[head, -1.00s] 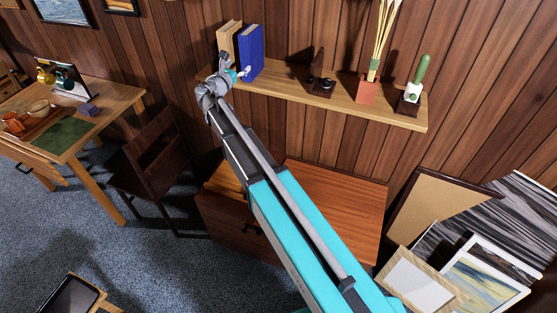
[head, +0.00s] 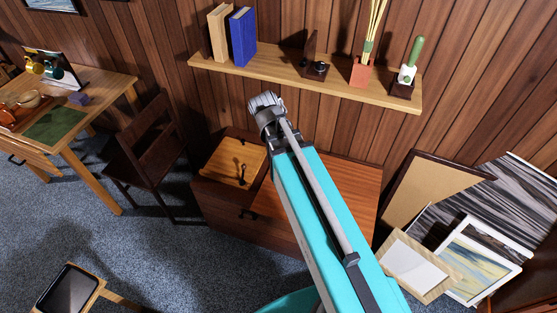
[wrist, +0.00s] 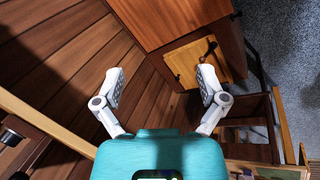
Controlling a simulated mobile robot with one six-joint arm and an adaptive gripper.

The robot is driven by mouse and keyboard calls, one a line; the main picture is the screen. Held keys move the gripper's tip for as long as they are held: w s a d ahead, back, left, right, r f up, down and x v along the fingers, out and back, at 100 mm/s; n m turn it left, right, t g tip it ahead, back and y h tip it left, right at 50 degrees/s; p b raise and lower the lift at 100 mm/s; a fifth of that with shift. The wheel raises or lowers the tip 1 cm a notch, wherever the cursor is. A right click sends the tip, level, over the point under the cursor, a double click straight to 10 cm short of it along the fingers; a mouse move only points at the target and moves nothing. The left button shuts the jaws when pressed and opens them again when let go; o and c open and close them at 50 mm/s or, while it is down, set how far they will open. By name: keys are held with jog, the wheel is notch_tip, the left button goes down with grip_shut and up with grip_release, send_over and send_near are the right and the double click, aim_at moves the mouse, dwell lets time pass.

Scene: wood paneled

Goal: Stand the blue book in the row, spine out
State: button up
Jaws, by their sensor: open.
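The blue book (head: 243,38) stands upright near the left end of the wooden wall shelf (head: 300,80), its narrow blue side facing the room. A tan book (head: 220,32) stands upright just left of it, close beside it. My gripper (wrist: 160,84) is open in the wrist view, with nothing between its fingers. In the head view its wrist end is below the shelf's front edge, right of and clear of the books; the fingertips are hard to make out there. The books do not show in the wrist view.
A dark bookend-like object (head: 314,62), a reed vase (head: 361,72) and a potted cactus (head: 405,80) stand further right on the shelf. A wooden cabinet (head: 335,190) is below, with a chair (head: 150,150) to its left. Framed pictures (head: 480,265) lean at the right.

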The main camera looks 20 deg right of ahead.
jog(key=s+a+f+m+g+y, duration=0.1)
jog(key=s+a+m+y, duration=0.2)
jog(key=s, duration=0.4)
jog(key=shift+m+g+y, duration=0.3)
jog(key=shift+m, duration=0.2)
dwell(0.8)
